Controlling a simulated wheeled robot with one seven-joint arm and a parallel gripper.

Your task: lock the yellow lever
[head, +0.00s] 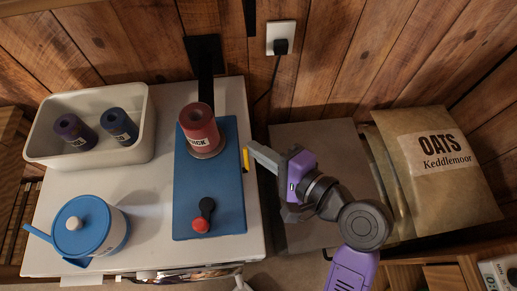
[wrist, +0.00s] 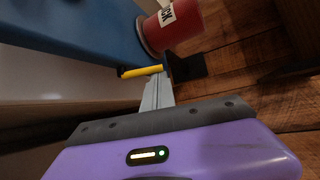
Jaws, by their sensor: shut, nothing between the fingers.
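The yellow lever (head: 246,159) is a small bar on the right side of a blue block (head: 209,221). In the wrist view the lever (wrist: 142,71) lies nearly level along the picture, with a dark end at its left. My gripper (head: 252,149) is shut and empty, reaching in from the right with its tips right at the lever. In the wrist view the closed fingers (wrist: 160,84) end just below the lever's right end; I cannot tell whether they touch it. A red labelled cylinder (head: 201,126) and a black handle with a red knob (head: 201,224) are on the block's top.
The block is on a pale top. A cream bin (head: 93,155) with two dark cylinders stands back left, and a blue-lidded pot (head: 97,230) front left. An oats sack (head: 433,165) is at right. A socket with a black plug (head: 281,40) is on the plank wall.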

